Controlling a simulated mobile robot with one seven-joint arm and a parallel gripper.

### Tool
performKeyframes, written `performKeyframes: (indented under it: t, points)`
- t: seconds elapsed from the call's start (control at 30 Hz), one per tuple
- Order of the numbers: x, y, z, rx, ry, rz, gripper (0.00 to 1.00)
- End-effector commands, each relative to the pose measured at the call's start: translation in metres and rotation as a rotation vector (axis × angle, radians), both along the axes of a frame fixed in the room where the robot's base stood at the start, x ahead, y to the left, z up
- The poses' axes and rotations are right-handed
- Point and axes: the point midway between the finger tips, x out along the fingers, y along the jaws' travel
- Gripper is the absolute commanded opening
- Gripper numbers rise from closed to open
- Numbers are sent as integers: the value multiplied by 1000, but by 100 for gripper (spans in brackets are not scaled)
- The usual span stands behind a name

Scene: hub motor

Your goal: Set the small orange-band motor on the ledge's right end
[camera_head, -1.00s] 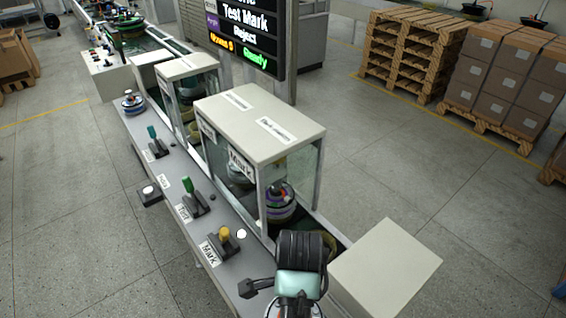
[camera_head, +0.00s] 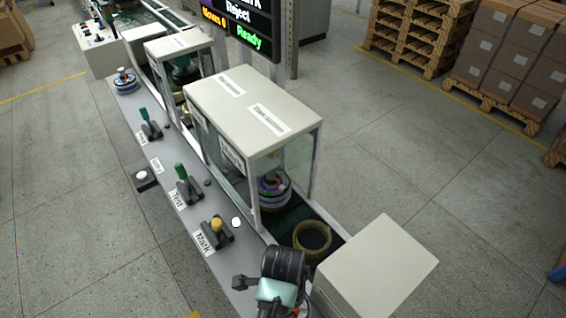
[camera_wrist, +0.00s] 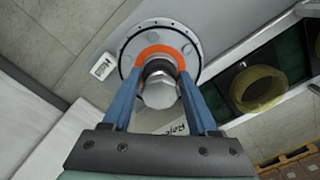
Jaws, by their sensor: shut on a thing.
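The small orange-band motor (camera_wrist: 160,51) is a pale grey disc with an orange ring and a metal hub. My gripper (camera_wrist: 160,76) has its blue fingers shut on either side of the hub. In the wrist view the motor is over the grey ledge (camera_wrist: 228,32); I cannot tell if it touches it. In the head view the ledge (camera_head: 172,170) runs from upper left to lower right. My arm's end is at its lower right end and hides the held motor. A "Reject" label (camera_wrist: 176,129) shows partly below the motor in the wrist view.
A yellowish ring (camera_head: 312,240) sits on the dark conveyor beside the ledge. A pale box (camera_head: 378,272) stands right of my arm. The Mark lever (camera_head: 217,230) and Test lever (camera_head: 186,183) stand on the ledge. A glass-sided booth (camera_head: 253,110) holds another motor (camera_head: 273,190).

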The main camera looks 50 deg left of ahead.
Motion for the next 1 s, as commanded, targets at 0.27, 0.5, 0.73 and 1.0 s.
performKeyframes:
  t: [0.27,0.5,0.73,1.0]
  points:
    - [1,0,-31,0,-3,0,0]
    - [2,0,-36,2,-5,0,0]
    - [1,0,-38,1,-4,0,0]
    - [-1,0,-41,-1,1,0,89]
